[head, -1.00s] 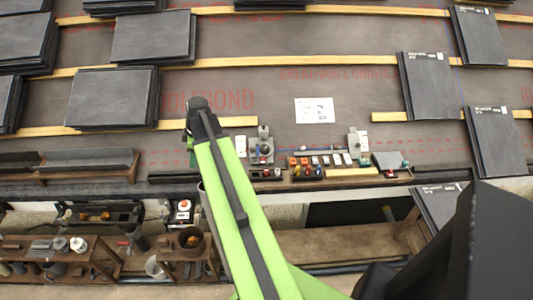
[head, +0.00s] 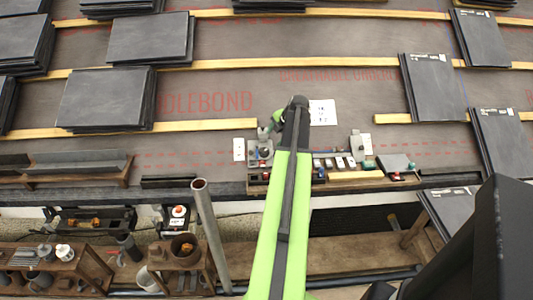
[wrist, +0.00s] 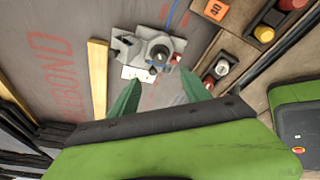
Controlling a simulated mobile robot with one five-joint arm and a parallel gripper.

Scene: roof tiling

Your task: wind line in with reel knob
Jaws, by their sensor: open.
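The grey reel unit (head: 258,154) sits on the roof underlay at the left end of the tool row, partly beside my arm in the head view. In the wrist view the reel unit (wrist: 148,48) is ahead of my gripper, with a round reel, a dark knob (wrist: 159,53) on top and a blue line running off it. My gripper (wrist: 160,78) is open and empty, its two green fingers apart with the reel unit beyond their tips.
A second grey block (head: 361,146) stands farther right. Slate stacks (head: 108,97) and wooden battens (head: 190,127) lie around.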

